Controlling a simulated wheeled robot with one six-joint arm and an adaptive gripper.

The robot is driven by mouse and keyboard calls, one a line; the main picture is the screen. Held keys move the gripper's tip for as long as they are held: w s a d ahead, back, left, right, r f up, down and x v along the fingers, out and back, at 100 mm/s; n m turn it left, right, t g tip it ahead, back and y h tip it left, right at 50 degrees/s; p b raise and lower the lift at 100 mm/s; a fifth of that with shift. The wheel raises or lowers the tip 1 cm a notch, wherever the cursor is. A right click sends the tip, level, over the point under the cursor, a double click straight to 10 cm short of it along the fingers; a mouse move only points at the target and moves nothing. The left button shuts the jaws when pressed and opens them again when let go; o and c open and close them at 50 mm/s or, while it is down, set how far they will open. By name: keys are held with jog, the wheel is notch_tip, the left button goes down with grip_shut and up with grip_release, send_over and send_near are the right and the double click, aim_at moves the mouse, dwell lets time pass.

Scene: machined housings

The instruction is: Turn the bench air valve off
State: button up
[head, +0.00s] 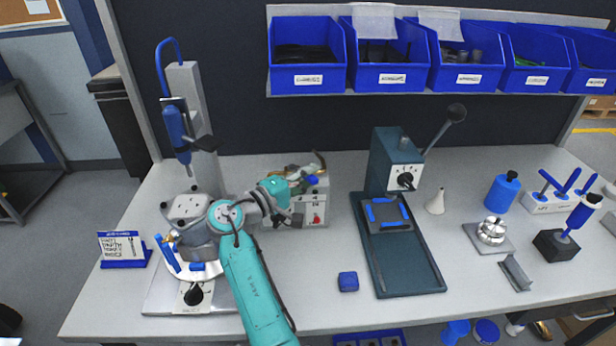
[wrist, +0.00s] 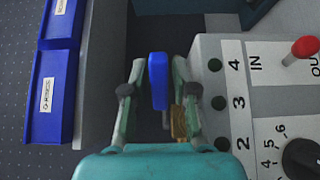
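The air valve shows as a blue lever handle (wrist: 158,80) with a brass body (wrist: 178,122) in the wrist view. In the head view the blue handle (head: 312,180) is at the top of a light grey control box (head: 318,208), partly hidden by my arm. My gripper (wrist: 159,72) is open, with one finger on each side of the blue handle. A gap shows between the handle and each finger, so I see no grip on it. In the head view my gripper (head: 293,190) is at the left side of the box.
The control box has a red-tipped toggle (wrist: 305,46) and a black dial (wrist: 302,158). A press (head: 395,165) stands to the right. A blue block (head: 348,281) lies in front. A tall test stand (head: 187,120) is at the left. Blue bins (head: 308,75) hang above.

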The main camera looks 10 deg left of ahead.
jog(key=v, duration=1.2)
jog(key=shift+c, duration=0.2)
